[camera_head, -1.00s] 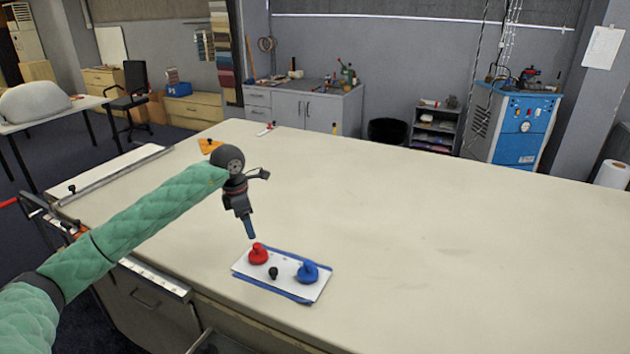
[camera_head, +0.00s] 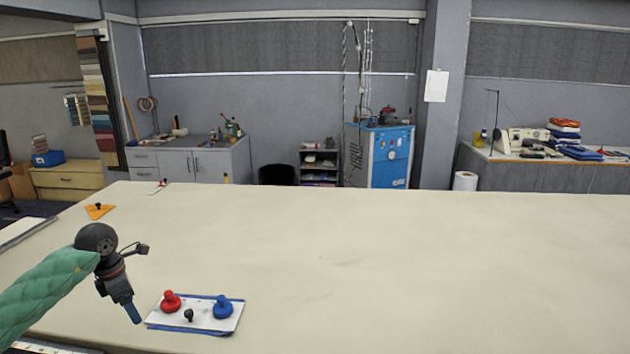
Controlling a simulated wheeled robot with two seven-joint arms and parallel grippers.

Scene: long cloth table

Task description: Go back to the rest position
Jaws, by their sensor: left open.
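My left gripper (camera_head: 133,313) hangs over the near left part of the cloth table (camera_head: 400,270), pointing down. Its fingers are open, with nothing seen between them. It is just left of a white board with a blue edge (camera_head: 205,321). On the board stand a red knobbed piece (camera_head: 171,301), a blue knobbed piece (camera_head: 222,307) and a small black knob (camera_head: 188,315). The gripper appears apart from these pieces. My right gripper is out of view.
An orange triangular piece with a black knob (camera_head: 99,211) lies at the table's left. A small white and red item (camera_head: 158,188) lies at the far edge. The table's middle and right are clear. A blue cabinet (camera_head: 391,155) stands behind.

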